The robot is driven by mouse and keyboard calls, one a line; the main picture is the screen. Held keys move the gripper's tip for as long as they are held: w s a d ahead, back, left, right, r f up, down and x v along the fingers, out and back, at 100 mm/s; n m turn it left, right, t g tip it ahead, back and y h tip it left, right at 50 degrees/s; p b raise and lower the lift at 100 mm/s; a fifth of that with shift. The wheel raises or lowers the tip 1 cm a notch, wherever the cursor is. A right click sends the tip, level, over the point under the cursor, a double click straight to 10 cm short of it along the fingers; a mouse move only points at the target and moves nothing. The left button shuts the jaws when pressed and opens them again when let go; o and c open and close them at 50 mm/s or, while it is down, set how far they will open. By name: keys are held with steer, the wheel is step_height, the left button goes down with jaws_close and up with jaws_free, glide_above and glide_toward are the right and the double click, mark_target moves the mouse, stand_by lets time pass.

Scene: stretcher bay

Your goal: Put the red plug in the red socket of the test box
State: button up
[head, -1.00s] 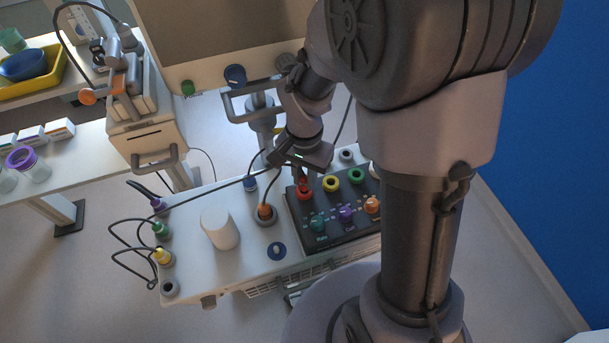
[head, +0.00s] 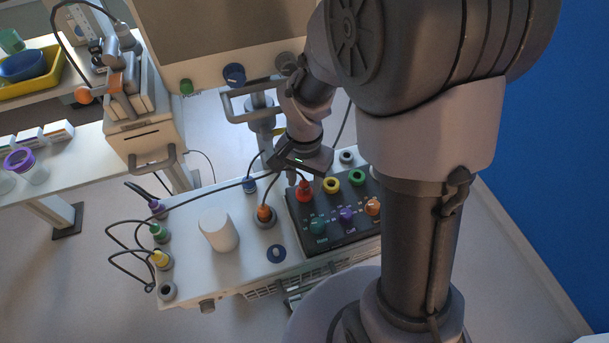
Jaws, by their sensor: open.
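The test box (head: 333,235) is a black panel with coloured sockets along its back row and several coloured knobs in front. The red plug (head: 304,189) stands at the red socket position, at the left end of that row. It looks upright and hides the socket; I cannot tell how deep it sits. My gripper (head: 304,178) is open just above it, with its fingers apart on either side of the plug's top. I cannot tell whether a finger touches it.
Yellow (head: 331,185) and green (head: 356,177) sockets are close to the right. An orange plug (head: 264,213) with a dark cable stands to the left. A white cylinder (head: 218,230) stands further left on the pale top. Purple, green and yellow plugs line its left edge.

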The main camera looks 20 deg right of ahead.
mark_target(305, 181)
step_height(305, 181, up, 17)
steer(key=p, duration=0.6)
steer(key=s+a+n+t+y+b, duration=0.1)
steer(key=s+a+n+t+b, duration=0.1)
steer(key=s, duration=0.4)
steer(key=s+a+n+t+y+b, duration=0.1)
steer(key=s+a+n+t+b, duration=0.1)
steer(key=s+b, duration=0.4)
steer(key=shift+s+r+n+t, duration=0.3)
steer(key=shift+s+t, duration=0.15)
steer(key=shift+t, duration=0.45)
steer(key=shift+a, duration=0.1)
